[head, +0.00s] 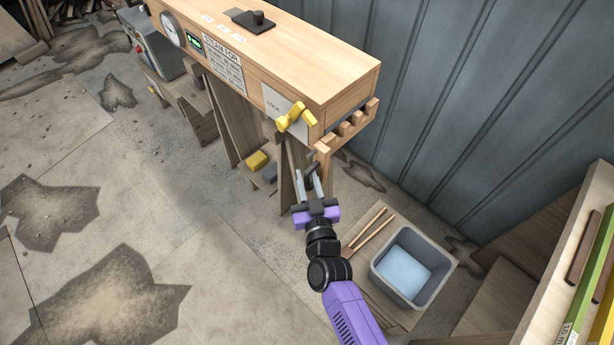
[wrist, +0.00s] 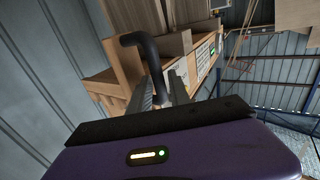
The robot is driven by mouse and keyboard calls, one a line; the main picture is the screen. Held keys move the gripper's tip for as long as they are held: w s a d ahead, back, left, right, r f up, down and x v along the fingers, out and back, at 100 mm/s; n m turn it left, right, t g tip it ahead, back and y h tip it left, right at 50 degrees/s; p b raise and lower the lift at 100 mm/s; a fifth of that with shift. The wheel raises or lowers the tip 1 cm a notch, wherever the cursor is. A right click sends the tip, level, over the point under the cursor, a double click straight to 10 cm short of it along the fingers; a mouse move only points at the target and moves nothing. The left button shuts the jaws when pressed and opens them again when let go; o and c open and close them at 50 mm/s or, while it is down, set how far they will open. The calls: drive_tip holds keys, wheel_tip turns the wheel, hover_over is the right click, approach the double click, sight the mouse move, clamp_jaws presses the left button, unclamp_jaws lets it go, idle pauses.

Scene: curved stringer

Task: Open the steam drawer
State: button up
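The steam box (head: 320,75) is a long wooden box with a gauge, a green display and a printed label. A yellow lever (head: 296,118) sits on its plate marked LOCK. A wooden slatted frame (head: 345,130) sticks out at its near end; I cannot tell if this is part of the drawer. My gripper (head: 309,182) is below that end, its fingers apart. In the wrist view, a dark bent handle (wrist: 147,50) comes down between the fingers (wrist: 160,88). I cannot tell whether they touch it. The drawer's front is not clearly visible.
A grey tub (head: 413,267) of pale blue water stands on a board at the lower right, with thin sticks (head: 370,229) beside it. A corrugated metal wall (head: 490,120) runs behind the box. A yellow block (head: 257,161) lies beneath the box. The floor at left is open.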

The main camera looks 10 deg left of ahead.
clamp_jaws()
idle(1.5)
